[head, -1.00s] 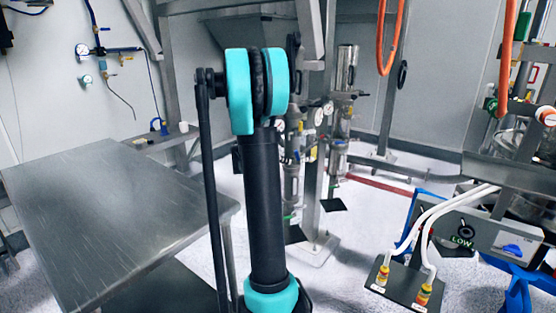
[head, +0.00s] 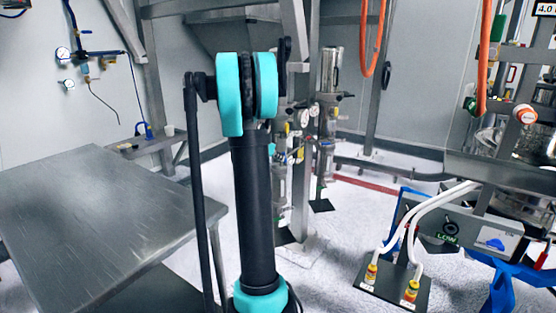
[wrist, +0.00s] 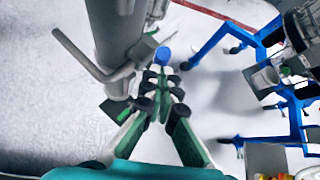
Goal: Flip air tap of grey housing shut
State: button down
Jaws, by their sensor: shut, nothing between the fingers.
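In the wrist view my gripper (wrist: 161,86) has green fingers with black pads, drawn together and empty. A grey cylindrical housing (wrist: 118,35) with a bent grey pipe (wrist: 78,58) stands just left of and beyond the fingers. A small blue part (wrist: 163,56) shows just past the fingertips; I cannot tell whether it is the air tap or whether the fingers touch it. In the head view, grey cylindrical units with small gauges (head: 303,115) stand behind my arm, which partly covers them. My gripper cannot be made out there.
A steel table (head: 100,225) fills the left of the head view. Blue frame legs (wrist: 215,45) stand right in the wrist view. Some pale floor (head: 335,240) is clear.

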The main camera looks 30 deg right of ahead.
jog(key=shift+s+d+r, duration=0.15)
jog(key=shift+d+r, duration=0.25)
jog(key=shift+d, duration=0.15)
